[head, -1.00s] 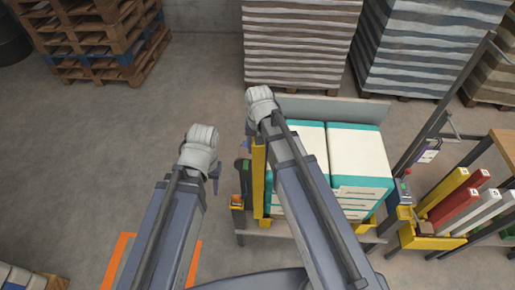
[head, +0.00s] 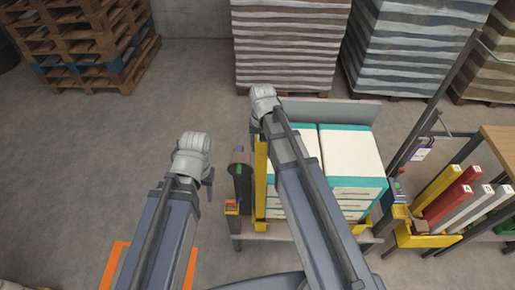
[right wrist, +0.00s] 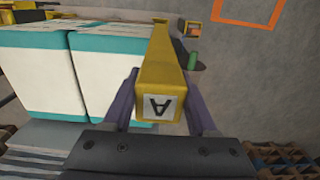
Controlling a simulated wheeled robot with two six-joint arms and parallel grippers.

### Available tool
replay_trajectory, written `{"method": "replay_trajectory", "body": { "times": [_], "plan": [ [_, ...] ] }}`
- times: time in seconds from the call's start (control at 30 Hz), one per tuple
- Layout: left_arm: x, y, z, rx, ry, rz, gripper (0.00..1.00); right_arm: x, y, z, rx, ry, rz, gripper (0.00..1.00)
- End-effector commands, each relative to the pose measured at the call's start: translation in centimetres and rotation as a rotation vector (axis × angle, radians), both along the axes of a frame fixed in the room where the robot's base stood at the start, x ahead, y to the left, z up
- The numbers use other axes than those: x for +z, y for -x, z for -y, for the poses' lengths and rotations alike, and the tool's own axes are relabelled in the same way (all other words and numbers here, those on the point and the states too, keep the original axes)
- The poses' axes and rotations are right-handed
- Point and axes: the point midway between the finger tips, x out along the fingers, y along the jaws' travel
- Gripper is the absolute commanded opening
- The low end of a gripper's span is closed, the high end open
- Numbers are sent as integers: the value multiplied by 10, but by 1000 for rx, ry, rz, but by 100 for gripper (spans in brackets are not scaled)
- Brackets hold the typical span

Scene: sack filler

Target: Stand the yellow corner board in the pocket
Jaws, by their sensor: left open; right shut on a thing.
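In the head view the board (head: 261,190) hangs upright beside the left side of the teal and white stack (head: 350,152). My right arm hides part of the stack and most of that gripper. The board's lower end is near the stand's front-left corner; I cannot tell whether it is in a pocket. A yellow corner bracket (head: 365,228) shows at the front right. My left gripper (head: 209,188) is open and empty, left of the stand.
A yellow rack (head: 430,240) at the right holds yellow, red and white boards. A dark post with an orange box (head: 232,208) stands just left of the held board. Striped stacks (head: 290,45) and wooden pallets (head: 90,45) stand behind. Floor at the left is clear.

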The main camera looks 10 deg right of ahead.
Motion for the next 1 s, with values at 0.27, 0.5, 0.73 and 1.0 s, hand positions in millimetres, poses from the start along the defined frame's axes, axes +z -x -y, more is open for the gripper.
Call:
{"method": "replay_trajectory", "body": {
  "times": [0.27, 0.5, 0.73, 1.0],
  "plan": [
    [0, 0, 0, 0, 0, 0, 50, -1, -2, 4, 0, 0, 0, 0],
    [-6, 0, 0, 0, 0, 0, 50, -6, -2, 3, 0, 0, 0, 0],
    [-5, 0, 0, 0, 0, 0, 50, -5, -2, 3, 0, 0, 0, 0],
    [-18, 0, 0, 0, 0, 0, 50, -18, -2, 3, 0, 0, 0, 0]
  ]
}}
